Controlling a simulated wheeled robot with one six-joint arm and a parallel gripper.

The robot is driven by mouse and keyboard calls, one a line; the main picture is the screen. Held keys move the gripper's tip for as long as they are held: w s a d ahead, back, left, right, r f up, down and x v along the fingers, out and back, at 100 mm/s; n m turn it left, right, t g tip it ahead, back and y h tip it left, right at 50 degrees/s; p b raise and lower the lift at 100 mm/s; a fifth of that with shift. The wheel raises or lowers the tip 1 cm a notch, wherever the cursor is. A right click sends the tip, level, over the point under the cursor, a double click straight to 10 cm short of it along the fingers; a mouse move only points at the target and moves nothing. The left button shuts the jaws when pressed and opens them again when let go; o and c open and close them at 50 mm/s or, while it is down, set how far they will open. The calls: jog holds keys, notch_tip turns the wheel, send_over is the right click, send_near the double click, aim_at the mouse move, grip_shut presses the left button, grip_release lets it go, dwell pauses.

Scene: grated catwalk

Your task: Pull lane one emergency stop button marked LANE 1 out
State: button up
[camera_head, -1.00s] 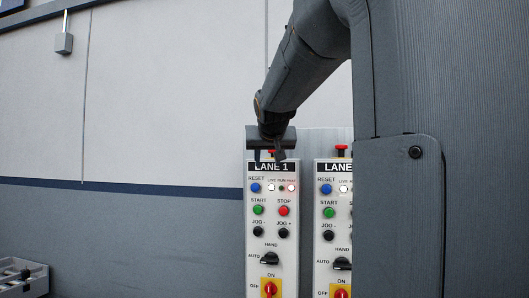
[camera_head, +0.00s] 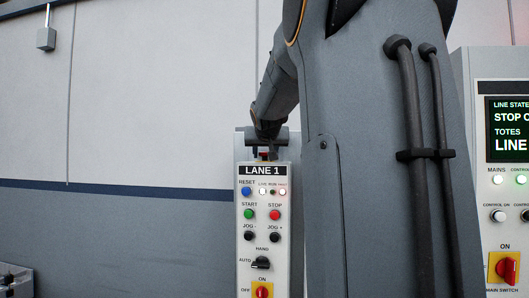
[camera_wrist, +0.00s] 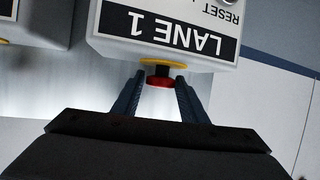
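The lane one emergency stop button (camera_wrist: 159,81) is a red mushroom head on a black stem with a yellow ring, on the top end of the LANE 1 panel (camera_wrist: 170,20). In the head view a bit of its red (camera_head: 264,155) shows above the LANE 1 panel (camera_head: 264,225). My gripper (camera_wrist: 160,77) is open, with one finger on each side of the red head. In the wrist view a small gap shows between each finger and the button. In the head view my gripper (camera_head: 263,150) is above the panel's top and partly hides the button.
A cabinet (camera_head: 505,225) with a LINE STATE screen and a red-yellow main switch stands at the right. My arm hides the area between it and the LANE 1 panel. A grey wall (camera_head: 150,100) is behind, with open room left of the panel.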

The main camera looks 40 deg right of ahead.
jog(key=c, duration=0.8)
jog(key=shift+o, duration=0.2)
jog(key=shift+r, duration=0.95)
jog(key=o, duration=0.8)
jog(key=shift+c, duration=0.2)
jog(key=b+v, duration=0.2)
jog(key=v, duration=0.5)
jog(key=shift+s+a, duration=0.25)
jog(key=shift+s, duration=0.05)
jog(key=shift+r, duration=0.1)
